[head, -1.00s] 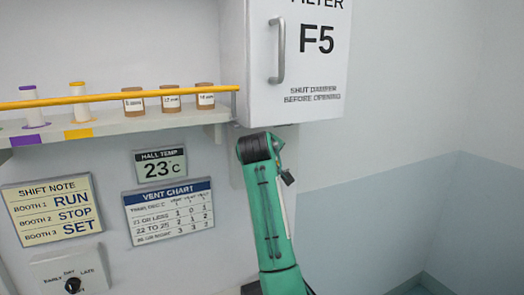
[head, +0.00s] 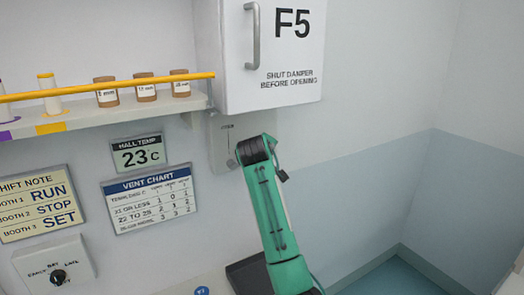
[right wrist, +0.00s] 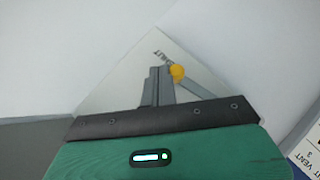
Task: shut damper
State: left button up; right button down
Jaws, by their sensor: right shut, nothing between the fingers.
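The damper plate (head: 220,140) is on the wall under the filter cabinet, partly hidden behind my right arm in the head view. In the right wrist view the pale plate (right wrist: 120,82) shows lettering that seems to read SHUT. A grey lever (right wrist: 205,88) with a yellow knob (right wrist: 177,72) is on it. My right gripper (right wrist: 160,72) is shut and empty, its fingertips just left of the knob in that picture. I cannot tell whether they touch it. In the head view the right gripper's fingers are hidden behind my wrist. My left gripper is not in view.
Filter cabinet F5 (head: 295,60), with a handle (head: 252,35), hangs directly above. Below are a vent chart (head: 148,198), a temperature sign (head: 138,153) and a dial box (head: 55,265). Wall right of the arm is clear.

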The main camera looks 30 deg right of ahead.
jog(key=shift+f, duration=0.2)
dwell(0.3)
dwell(0.3)
jog(key=b+v, duration=0.5)
jog(key=v, duration=0.8)
jog(key=shift+s+r, duration=0.25)
jog(key=shift+a, duration=0.15)
